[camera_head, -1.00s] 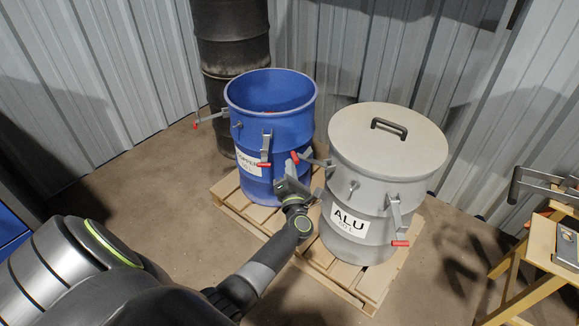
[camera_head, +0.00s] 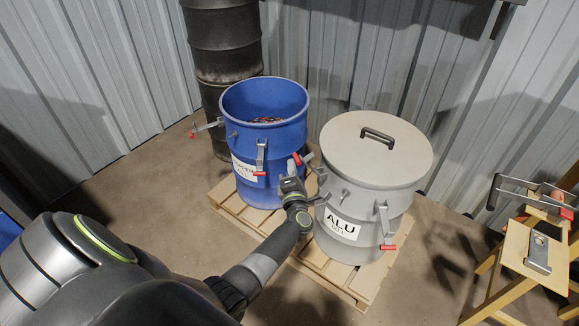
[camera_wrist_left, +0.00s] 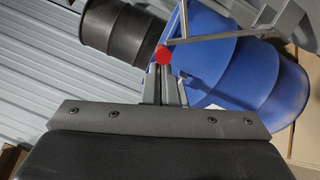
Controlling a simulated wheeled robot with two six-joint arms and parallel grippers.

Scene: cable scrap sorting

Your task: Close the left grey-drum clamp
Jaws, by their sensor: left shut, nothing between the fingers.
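The grey drum (camera_head: 345,253), labelled ALU, has its lid (camera_head: 376,155) on. Its left clamp lever (camera_head: 306,158) sticks out sideways towards the blue drum, with a red tip. My left gripper (camera_head: 291,178) is at this lever, between the two drums, and partly hides it. In the left wrist view the fingers (camera_wrist_left: 163,83) are shut and empty, with the red lever tip (camera_wrist_left: 163,55) just beyond them; I cannot tell whether they touch. The grey lever bar (camera_wrist_left: 220,38) runs right from the tip. The grey drum's right clamp (camera_head: 383,225) hangs down along its wall. My right gripper is out of view.
The open blue drum (camera_head: 226,125) with scrap inside stands close on the left, its own clamp levers protruding. Both drums stand on a wooden pallet (camera_head: 230,202). Dark barrels (camera_head: 222,45) are behind. A wooden stand (camera_head: 516,262) with tools is at right.

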